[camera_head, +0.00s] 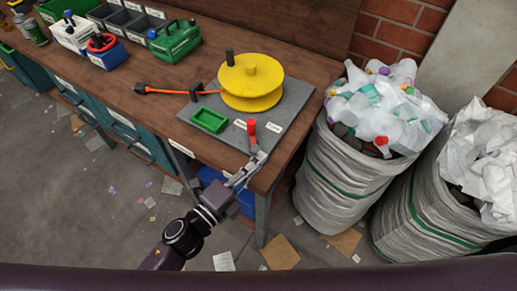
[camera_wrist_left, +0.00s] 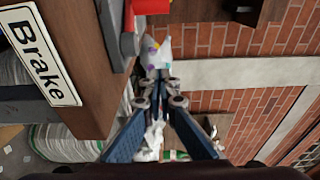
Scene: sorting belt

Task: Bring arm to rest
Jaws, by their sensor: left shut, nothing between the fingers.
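My left gripper (camera_head: 257,161) is shut and empty at the front right corner of the workbench, just in front of a red-handled lever (camera_head: 251,131). In the left wrist view its two fingers come together (camera_wrist_left: 160,88). I cannot tell from the head view whether the gripper touches the lever's base. My right gripper is not in view.
A yellow reel (camera_head: 262,88) stands on a grey plate (camera_head: 285,118) with a green tray (camera_head: 209,121). Sacks of bottles (camera_head: 337,185) and paper (camera_head: 420,225) stand right of the workbench (camera_head: 160,90). Floor at the left (camera_head: 60,210) is open, with scattered scraps.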

